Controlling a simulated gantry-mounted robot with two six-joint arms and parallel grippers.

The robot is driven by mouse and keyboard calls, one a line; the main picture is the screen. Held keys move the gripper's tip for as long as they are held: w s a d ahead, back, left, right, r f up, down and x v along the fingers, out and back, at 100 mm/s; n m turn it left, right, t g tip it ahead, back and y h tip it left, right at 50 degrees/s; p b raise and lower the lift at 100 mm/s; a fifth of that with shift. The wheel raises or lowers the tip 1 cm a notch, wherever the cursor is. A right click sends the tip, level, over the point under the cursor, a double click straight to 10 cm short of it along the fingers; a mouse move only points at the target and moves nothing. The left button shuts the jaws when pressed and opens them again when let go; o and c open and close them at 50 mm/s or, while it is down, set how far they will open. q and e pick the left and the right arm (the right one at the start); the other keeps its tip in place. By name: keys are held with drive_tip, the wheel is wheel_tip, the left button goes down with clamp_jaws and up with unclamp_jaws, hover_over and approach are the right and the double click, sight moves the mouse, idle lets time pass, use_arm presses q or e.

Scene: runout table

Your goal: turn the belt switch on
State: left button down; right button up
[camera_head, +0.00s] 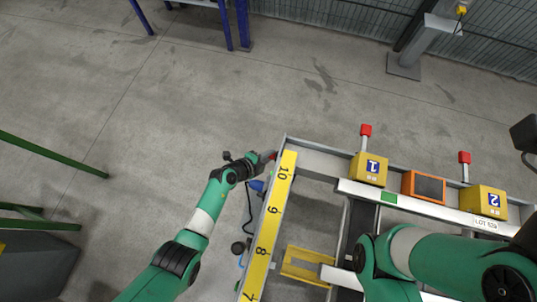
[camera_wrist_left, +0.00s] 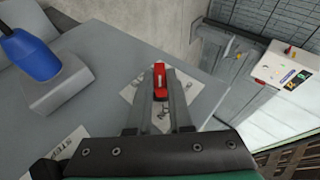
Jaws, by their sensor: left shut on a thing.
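The belt switch is a small red lever (camera_wrist_left: 160,80) on a pale plate fixed to a grey surface in the left wrist view. In the head view its red part (camera_head: 272,155) shows at the far left corner of the runout table frame. My left gripper (camera_wrist_left: 163,90) is shut on the red lever, with one finger on each side of it. In the head view my left gripper (camera_head: 262,158) reaches the corner from the left and hides most of the switch. My right arm crosses the lower right, and its gripper is out of view.
A yellow scale strip (camera_head: 267,228) runs along the table's left rail. Yellow boxes 1 (camera_head: 369,169) and 2 (camera_head: 483,201) and an orange-framed screen (camera_head: 430,187) line the back rail. A blue fitting (camera_wrist_left: 32,58) stands close to the switch.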

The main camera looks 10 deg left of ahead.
use_arm(q)
drive_tip(key=c, duration=0.8)
unclamp_jaws()
drive_tip(key=p+v, duration=0.9)
drive_tip(key=v, duration=0.2)
drive_tip(key=shift+s+a+r, duration=0.1)
drive_tip(key=shift+s+r, duration=0.05)
drive_tip(key=shift+s, duration=0.1)
